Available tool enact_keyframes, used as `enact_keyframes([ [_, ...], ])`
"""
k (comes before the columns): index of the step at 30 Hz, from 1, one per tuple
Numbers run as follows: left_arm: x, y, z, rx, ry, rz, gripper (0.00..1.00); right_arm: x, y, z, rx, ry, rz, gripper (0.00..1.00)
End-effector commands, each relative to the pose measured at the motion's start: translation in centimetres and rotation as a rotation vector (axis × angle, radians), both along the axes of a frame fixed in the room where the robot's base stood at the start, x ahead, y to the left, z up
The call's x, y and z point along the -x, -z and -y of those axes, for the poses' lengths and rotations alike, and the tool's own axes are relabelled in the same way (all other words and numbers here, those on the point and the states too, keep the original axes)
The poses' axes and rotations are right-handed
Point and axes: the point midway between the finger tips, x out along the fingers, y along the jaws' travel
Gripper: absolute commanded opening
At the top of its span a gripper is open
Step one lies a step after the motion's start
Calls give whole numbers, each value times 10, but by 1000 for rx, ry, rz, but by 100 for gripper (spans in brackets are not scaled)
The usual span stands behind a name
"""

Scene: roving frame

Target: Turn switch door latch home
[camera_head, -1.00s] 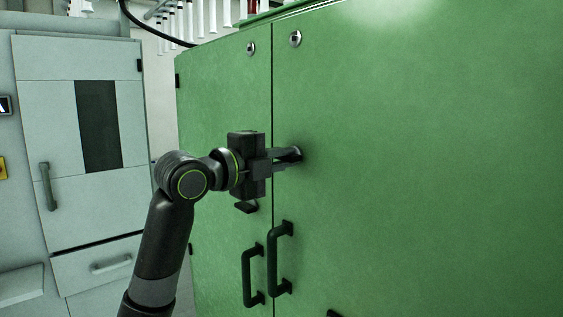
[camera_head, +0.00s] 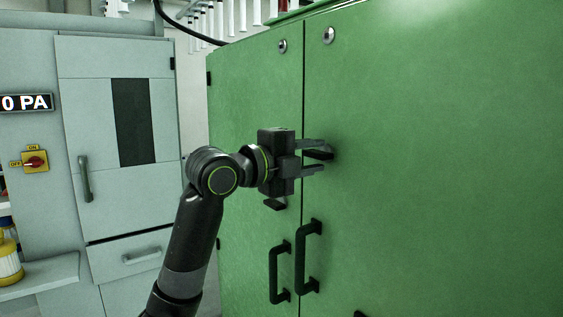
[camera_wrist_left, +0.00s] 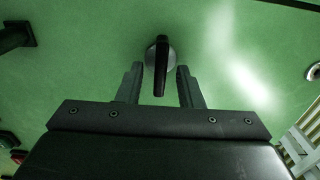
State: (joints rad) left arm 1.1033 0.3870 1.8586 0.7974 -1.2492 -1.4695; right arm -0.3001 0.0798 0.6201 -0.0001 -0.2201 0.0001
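A dark latch handle (camera_wrist_left: 160,66) on a round grey base is mounted on the green cabinet door (camera_head: 430,150). In the head view the latch (camera_head: 318,155) shows between my left gripper's fingers and is partly covered. My left gripper (camera_head: 322,156) is open at the door face, just right of the seam. In the left wrist view its two fingers (camera_wrist_left: 160,80) stand on either side of the handle, with a gap on both sides. My right gripper is not in view.
Two black pull handles (camera_head: 309,258) stick out below the gripper beside the door seam. Two round locks (camera_head: 329,35) sit near the top. A grey cabinet (camera_head: 75,140) with a red-and-yellow rotary switch (camera_head: 35,161) stands at the left.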

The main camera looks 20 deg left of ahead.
Motion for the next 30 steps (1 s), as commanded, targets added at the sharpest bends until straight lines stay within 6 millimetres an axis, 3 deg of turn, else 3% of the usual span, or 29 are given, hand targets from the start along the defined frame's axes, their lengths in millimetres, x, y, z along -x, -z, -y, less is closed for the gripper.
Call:
enact_keyframes([
  [15, 65, 2, -52, -6, -5, 2, 33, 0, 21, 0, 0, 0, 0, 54],
  [30, 114, 3, -91, -6, -6, 1, 33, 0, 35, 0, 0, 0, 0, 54],
])
